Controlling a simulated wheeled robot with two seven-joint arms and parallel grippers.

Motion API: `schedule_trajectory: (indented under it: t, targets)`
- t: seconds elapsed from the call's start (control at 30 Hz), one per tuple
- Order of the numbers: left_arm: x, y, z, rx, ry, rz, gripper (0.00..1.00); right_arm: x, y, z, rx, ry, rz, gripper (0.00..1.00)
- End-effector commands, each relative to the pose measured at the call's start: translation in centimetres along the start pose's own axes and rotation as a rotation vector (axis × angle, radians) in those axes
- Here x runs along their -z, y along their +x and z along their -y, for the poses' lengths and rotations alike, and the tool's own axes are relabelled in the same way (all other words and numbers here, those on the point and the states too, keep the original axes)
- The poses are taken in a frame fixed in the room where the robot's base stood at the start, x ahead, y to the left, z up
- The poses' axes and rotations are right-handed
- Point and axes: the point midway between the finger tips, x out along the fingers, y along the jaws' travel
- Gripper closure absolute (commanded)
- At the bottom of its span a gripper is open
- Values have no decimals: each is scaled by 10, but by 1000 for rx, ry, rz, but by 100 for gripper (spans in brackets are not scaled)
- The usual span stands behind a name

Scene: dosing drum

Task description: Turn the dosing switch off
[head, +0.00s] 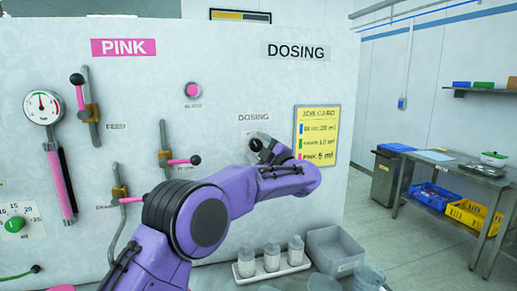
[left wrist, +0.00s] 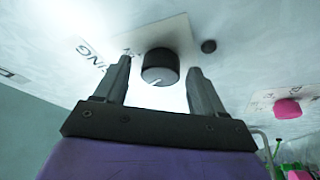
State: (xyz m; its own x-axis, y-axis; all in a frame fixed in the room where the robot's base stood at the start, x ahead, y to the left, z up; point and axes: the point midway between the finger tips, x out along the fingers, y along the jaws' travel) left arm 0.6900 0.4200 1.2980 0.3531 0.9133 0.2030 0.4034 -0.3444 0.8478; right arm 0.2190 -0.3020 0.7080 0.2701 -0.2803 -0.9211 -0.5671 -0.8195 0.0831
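The dosing switch is a round black knob (left wrist: 160,66) with a white pointer mark, set on a pale plate on the panel. In the left wrist view it sits between the two fingers of my left gripper (left wrist: 160,72), with visible gaps on both sides. The gripper is open and its fingertips are close to the panel. In the head view my left gripper (head: 265,148) is at the panel just under the small DOSING label (head: 254,117) and mostly hides the knob. My right gripper is not in view.
Left on the panel are a gauge (head: 43,107), a feed lever (head: 90,108) and other pink-handled valves. A pink button (head: 193,91) is above left. A yellow job card (head: 317,135) hangs to the right. White bottles on a tray (head: 297,267) and a grey bin (head: 333,251) stand below.

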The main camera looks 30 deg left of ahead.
Motion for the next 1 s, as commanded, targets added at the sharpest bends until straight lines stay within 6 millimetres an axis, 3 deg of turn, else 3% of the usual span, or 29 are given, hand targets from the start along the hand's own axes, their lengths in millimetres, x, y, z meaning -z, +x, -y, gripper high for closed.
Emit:
schedule_trajectory:
  t: [0.27, 0.7, 1.0]
  targets:
    - [-1, -6, 1, -2, 1, 1, 31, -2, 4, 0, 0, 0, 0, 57]
    - [-1, -96, 2, -3, 0, 1, 31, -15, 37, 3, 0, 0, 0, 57]
    - [0, -106, 0, 0, 1, 0, 31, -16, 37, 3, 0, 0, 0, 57]
